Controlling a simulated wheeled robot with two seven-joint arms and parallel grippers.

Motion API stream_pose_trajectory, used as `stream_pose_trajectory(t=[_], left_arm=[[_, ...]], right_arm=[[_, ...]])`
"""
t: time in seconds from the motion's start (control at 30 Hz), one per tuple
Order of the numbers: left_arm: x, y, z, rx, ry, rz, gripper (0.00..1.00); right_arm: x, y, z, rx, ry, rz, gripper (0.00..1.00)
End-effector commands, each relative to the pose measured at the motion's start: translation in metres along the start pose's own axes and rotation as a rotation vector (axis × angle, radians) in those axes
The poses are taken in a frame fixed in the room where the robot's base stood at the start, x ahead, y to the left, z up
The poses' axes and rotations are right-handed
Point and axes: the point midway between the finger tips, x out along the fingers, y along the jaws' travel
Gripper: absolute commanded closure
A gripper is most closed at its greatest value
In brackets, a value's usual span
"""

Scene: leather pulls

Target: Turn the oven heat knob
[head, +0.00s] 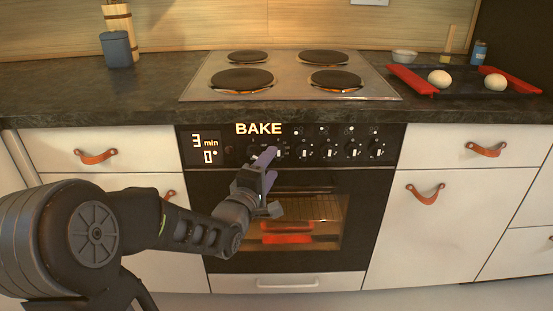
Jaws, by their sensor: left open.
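The oven (345,215) is built into the counter front, with a black control panel holding a row of several knobs. One knob (279,152) is just right of my left gripper's fingertips, under the lit word BAKE. My left gripper (270,164) is open in front of the left part of the knob row and covers part of it. I cannot tell whether a finger touches a knob. The display (205,148) at the panel's left reads 3 min and 0°. My right gripper is not in view.
The oven door is shut; red shapes (287,238) show through its window. A hob (290,90) with several burners lies above. A red-handled tray (460,92) with two pale round items is at right. Drawers with leather pulls (95,156) flank the oven.

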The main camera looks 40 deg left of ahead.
Motion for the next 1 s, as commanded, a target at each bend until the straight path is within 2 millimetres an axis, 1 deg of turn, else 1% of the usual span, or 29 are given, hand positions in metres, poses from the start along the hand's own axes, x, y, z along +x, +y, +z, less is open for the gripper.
stream_pose_trajectory(t=[0.03,0.1,0.2,0.3,0.4,0.63,1.0], left_arm=[[0.009,-0.002,0.000,-0.001,-0.001,0.000,0.45],[0.020,-0.002,0.000,-0.002,-0.001,0.000,0.45],[0.033,-0.002,0.000,-0.001,0.000,0.000,0.45],[0.042,-0.001,0.001,-0.001,-0.001,-0.001,0.45],[0.045,0.000,0.000,-0.001,-0.001,0.000,0.45],[0.045,0.000,0.000,-0.001,0.000,0.000,0.46],[0.045,0.000,0.000,-0.001,0.000,0.000,0.77]], right_arm=[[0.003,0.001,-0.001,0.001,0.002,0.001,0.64],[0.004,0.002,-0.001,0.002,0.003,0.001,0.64],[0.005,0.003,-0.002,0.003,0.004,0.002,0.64],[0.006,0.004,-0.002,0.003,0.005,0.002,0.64],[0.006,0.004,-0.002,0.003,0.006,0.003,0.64],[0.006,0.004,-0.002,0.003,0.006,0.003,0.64],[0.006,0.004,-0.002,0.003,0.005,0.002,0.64]])
